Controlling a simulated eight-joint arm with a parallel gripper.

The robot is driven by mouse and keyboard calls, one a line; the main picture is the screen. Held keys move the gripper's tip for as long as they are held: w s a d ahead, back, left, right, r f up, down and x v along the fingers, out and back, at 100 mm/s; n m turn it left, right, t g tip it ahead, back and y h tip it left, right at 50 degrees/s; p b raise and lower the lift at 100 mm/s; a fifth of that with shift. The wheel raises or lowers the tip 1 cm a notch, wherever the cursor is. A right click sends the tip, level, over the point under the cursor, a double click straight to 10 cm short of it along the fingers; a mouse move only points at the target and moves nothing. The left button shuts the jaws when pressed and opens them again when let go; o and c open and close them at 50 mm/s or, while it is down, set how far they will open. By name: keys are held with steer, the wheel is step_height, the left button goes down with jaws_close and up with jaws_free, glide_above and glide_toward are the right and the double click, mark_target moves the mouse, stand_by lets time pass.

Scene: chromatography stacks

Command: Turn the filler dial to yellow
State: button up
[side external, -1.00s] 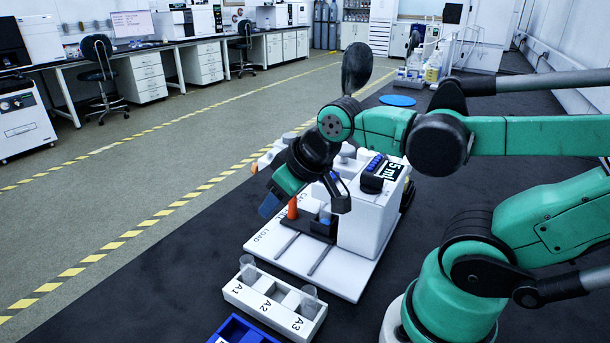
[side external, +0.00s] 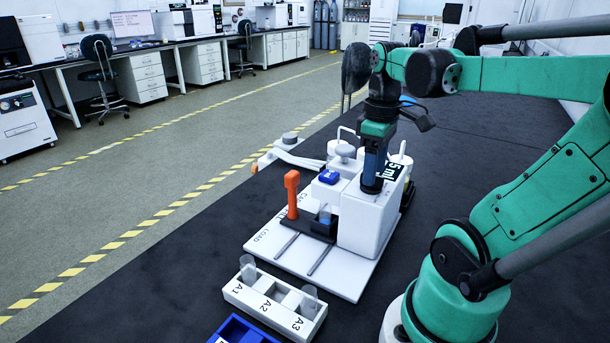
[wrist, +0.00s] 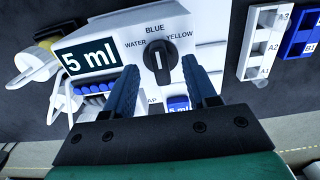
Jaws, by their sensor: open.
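The filler dial (wrist: 158,62) is a round black knob on the white filler (wrist: 190,42), with WATER at its left, BLUE above and YELLOW at its right. Its white pointer line stands upright in the wrist view, in line with BLUE. My gripper (wrist: 157,72) is open, with one blue finger on each side of the dial and gaps between fingers and knob. In the side external view my gripper (side external: 372,185) points straight down at the filler's white body (side external: 362,222) and hides the dial.
An orange lever (side external: 291,195) stands at the filler's front left. A white rack (side external: 270,305) marked A1 to A3 holds clear cups, and a blue rack (side external: 240,331) lies in front of it. A "5 ml" display (wrist: 90,58) is beside the dial.

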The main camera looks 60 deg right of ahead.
steer(key=shift+f, duration=0.6)
jaws_close()
steer(key=shift+m, duration=0.3)
steer(key=m, duration=0.4)
steer(key=shift+m, duration=0.3)
steer(key=m, duration=0.4)
steer(key=shift+a+m, duration=0.1)
steer(key=shift+m, duration=0.2)
